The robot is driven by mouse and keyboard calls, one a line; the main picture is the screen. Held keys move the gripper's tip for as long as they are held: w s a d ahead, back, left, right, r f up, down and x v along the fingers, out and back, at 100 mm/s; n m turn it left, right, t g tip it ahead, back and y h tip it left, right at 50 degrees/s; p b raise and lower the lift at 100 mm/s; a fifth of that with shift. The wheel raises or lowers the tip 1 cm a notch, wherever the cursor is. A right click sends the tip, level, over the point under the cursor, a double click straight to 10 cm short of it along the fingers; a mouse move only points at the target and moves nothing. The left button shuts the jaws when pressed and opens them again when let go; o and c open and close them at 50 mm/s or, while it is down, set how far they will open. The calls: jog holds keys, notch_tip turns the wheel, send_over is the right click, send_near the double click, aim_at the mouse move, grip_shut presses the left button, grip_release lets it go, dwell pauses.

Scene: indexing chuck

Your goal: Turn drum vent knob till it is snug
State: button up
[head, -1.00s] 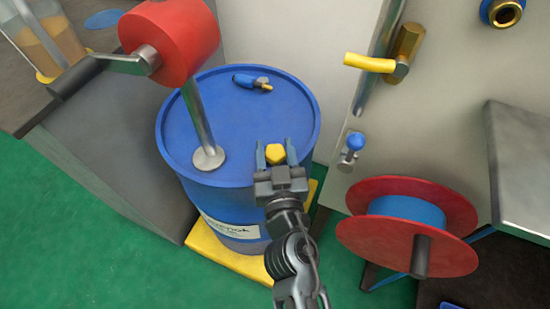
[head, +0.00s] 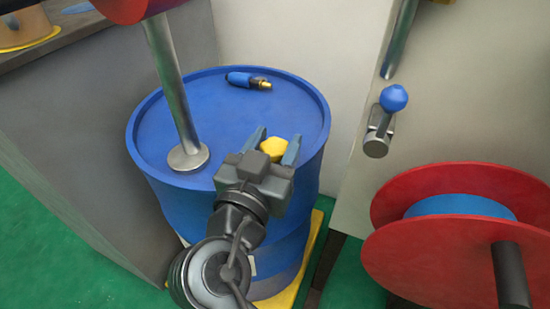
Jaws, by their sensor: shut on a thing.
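The blue drum (head: 215,100) stands in the middle of the head view. The yellow vent knob (head: 273,147) sits near the right front of its lid. My gripper (head: 272,146) reaches over the drum's front rim, with one finger on each side of the knob. It is shut on the knob. The knob's lower part and the near side of its seat are hidden by my gripper, so how snug it sits cannot be seen.
A metal pump pipe (head: 175,95) rises from the lid's left side. A small blue tool with a brass tip (head: 248,81) lies at the back of the lid. A red reel (head: 440,262) and a blue-knobbed lever (head: 392,99) are at right. A grey cabinet (head: 95,140) is at left.

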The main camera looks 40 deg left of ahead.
jog(key=shift+s+f+m+h+b, duration=0.15)
jog(key=shift+m+h+b, duration=0.55)
jog(key=shift+h, duration=0.4)
jog(key=o, duration=1)
jog(key=shift+c, duration=0.2)
jog(key=s+d+p, duration=0.1)
jog(key=s, duration=0.6)
jog(key=shift+s+d, duration=0.25)
jog(key=shift+s, duration=0.05)
